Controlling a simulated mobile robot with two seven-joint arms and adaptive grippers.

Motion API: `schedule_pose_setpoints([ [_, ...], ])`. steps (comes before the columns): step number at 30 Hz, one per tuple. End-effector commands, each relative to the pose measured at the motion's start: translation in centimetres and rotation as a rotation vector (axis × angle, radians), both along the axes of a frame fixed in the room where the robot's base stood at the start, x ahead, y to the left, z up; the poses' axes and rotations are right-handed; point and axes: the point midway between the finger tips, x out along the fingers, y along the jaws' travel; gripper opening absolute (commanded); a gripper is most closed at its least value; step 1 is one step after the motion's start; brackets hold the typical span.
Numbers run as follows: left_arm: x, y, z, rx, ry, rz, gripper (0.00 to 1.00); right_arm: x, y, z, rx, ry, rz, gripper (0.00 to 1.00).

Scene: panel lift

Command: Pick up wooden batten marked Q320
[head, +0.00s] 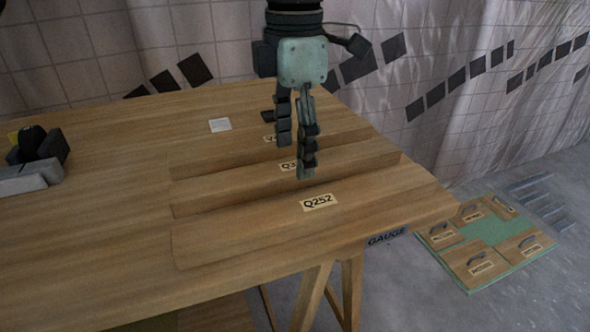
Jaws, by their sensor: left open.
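Three wooden battens lie side by side on the wooden table. The front batten (245,230) is marked Q252. The middle batten (230,186) has a label starting "Q3"; the rest is hidden behind my gripper's finger. The back batten (215,159) has a label starting with Q, also partly covered. My left gripper (295,157) points down over the middle batten's label, open and empty. One finger shows toward the back batten, the other on the near side of the middle label. Whether the fingertips touch wood I cannot tell. My right gripper is not in view.
The table (90,235) has clear room at left. A black and grey device (38,155) stands at its left edge, a white square (220,125) behind the battens. A green mat (487,237) with handled wooden panels lies on the floor.

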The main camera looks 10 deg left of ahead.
Motion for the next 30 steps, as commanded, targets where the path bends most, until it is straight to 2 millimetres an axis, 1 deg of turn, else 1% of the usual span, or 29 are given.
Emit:
schedule_pose_setpoints([
  [1,-0.1,0.0,-0.8,0.0,0.001,0.0,0.63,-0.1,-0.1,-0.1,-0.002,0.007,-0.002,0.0],
  [5,0.0,0.0,-2.1,0.0,0.0,0.0,0.63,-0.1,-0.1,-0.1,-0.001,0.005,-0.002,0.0],
  [12,0.0,0.0,-2.3,-0.001,0.0,0.0,0.63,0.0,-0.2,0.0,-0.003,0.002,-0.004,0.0],
  [13,0.0,0.0,-2.3,-0.001,0.0,0.0,0.62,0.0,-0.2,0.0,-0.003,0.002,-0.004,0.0],
  [27,0.0,0.0,-2.3,-0.002,0.0,0.0,0.03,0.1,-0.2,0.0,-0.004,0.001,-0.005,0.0],
  [28,0.0,0.0,-2.2,-0.002,-0.002,0.0,0.02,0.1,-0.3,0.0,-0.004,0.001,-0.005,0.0],
  [30,0.0,0.0,-2.2,-0.002,-0.002,0.0,0.02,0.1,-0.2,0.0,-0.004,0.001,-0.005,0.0],
])
